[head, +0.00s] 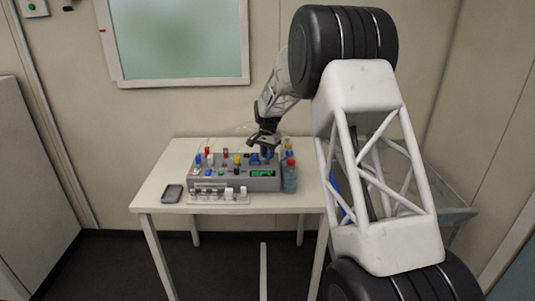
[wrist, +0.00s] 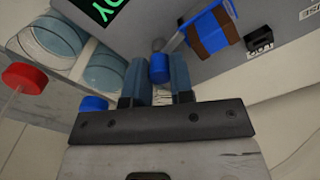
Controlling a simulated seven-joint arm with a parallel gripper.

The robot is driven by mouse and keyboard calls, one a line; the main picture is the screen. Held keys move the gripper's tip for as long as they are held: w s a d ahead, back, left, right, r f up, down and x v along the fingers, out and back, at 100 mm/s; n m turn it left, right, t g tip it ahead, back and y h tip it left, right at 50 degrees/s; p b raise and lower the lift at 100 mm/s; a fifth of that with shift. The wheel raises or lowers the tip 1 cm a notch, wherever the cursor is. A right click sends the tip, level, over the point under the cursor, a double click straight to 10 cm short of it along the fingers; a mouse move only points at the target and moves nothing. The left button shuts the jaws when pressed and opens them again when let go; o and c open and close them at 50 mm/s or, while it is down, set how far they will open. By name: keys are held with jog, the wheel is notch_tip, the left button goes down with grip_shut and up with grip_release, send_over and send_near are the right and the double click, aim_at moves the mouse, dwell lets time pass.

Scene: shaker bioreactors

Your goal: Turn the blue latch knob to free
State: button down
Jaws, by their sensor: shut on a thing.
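A small blue knob (wrist: 158,70) on a grey stem shows in the wrist view, between the two grey-blue fingers of my gripper (wrist: 162,78). My gripper is shut on it. In the head view my gripper (head: 264,138) points down over the right part of the grey console (head: 240,184) on the white table. The knob is too small and too covered by the gripper to make out there. The knob's marks and turn angle cannot be read.
Bottles (head: 290,178) with coloured caps stand close at the console's right end. A lit green display (head: 262,173) is on its front. A blue and brown part (wrist: 210,30) lies near the knob. A white rack (head: 218,197) and grey tray (head: 172,193) stand in front.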

jog(key=n, duration=1.1)
jog(key=shift+n, duration=2)
jog(key=c, duration=1)
grip_release()
jog(key=shift+r, duration=0.1)
jog(key=shift+r, duration=3.85)
